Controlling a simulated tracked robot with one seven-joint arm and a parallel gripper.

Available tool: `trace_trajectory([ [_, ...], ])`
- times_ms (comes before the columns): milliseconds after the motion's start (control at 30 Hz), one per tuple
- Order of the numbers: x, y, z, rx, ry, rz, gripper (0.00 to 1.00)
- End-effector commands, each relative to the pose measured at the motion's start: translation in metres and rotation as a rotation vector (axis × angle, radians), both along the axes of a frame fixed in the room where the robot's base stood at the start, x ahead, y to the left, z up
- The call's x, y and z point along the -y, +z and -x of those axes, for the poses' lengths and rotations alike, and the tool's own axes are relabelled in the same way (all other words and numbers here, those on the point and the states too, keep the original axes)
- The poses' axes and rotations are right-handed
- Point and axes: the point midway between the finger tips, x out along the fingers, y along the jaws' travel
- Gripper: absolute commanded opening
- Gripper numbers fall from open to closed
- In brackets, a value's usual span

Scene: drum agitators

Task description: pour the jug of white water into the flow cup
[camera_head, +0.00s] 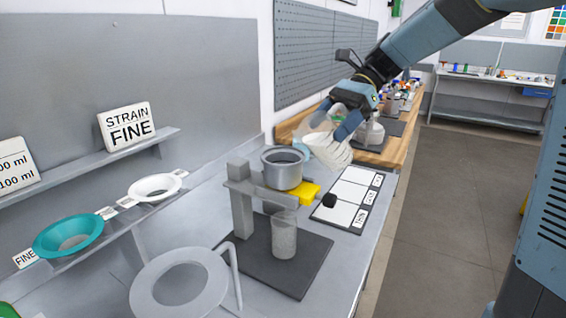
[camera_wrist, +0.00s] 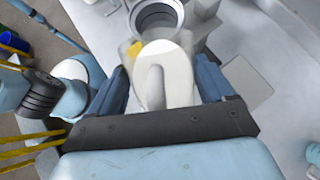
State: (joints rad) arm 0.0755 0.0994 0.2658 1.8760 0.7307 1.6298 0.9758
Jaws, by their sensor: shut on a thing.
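My gripper (camera_head: 348,118) is shut on a clear jug (camera_head: 328,150) of white water. The jug is held in the air behind and right of the flow cup (camera_head: 283,169) and looks tilted. In the wrist view the jug (camera_wrist: 178,62) lies between the fingers of my gripper (camera_wrist: 163,82), its handle toward me, with the flow cup (camera_wrist: 157,14) just beyond its far end. The flow cup is a grey metal cup on a stand (camera_head: 241,205). Its inside looks grey, and I see no stream of white water. A clear beaker (camera_head: 284,237) stands below the cup.
A yellow piece (camera_head: 304,194) sits beside the cup's underside. A card with labelled white squares (camera_head: 347,199) lies right of the stand. Strainers, teal (camera_head: 68,235) and white (camera_head: 155,187), sit at left. Another bench (camera_head: 375,157) stands behind.

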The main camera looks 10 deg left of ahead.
Motion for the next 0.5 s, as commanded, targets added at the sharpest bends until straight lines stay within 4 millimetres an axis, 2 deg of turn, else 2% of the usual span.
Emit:
trace_trajectory([
  [500, -0.0028, 0.0046, 0.0019, 0.028, 0.001, 0.033, 0.33],
])
